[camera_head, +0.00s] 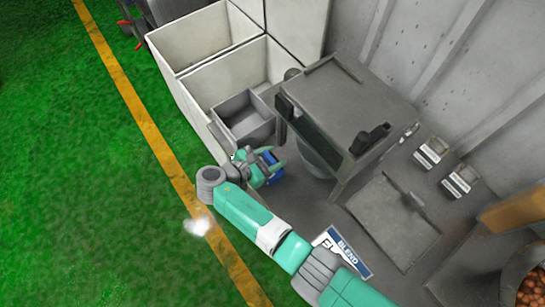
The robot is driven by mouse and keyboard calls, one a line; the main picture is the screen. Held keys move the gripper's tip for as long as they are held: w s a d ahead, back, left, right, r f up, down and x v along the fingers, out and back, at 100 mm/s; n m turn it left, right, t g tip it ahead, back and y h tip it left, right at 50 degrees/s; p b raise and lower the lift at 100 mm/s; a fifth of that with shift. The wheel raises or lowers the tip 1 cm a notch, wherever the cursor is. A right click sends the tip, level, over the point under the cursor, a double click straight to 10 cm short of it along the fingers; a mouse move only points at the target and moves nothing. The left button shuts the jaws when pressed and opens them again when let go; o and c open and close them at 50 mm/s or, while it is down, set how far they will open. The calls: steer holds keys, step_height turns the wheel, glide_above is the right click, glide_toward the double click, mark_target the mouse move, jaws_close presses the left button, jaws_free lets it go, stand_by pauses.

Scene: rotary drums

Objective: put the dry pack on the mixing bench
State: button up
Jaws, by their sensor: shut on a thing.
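My gripper (270,163) is near the middle of the head view, at the end of my green and grey arm. It is shut on a small dark blue object (274,172), seemingly the dry pack; the jaws partly hide it. The gripper and pack appear over the front left part of a grey bench (300,205), which seems to be the mixing bench. A "BLEND" sign (343,251) is on its front side. I cannot tell whether the pack touches the bench top.
A grey open tray (245,118) is just behind and left of my gripper. A large grey machine (345,105) stands to the right. White open bins (205,35) are at the back. Two small boxes (432,152) and a flat panel (393,220) are on the right.

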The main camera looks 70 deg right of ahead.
steer(key=shift+f, duration=0.15)
steer(key=o, duration=1)
steer(key=shift+o, duration=0.2)
steer(key=shift+r, duration=0.2)
steer(key=v, duration=1.2)
steer(key=shift+p, duration=0.4)
steer(key=shift+f, duration=0.1)
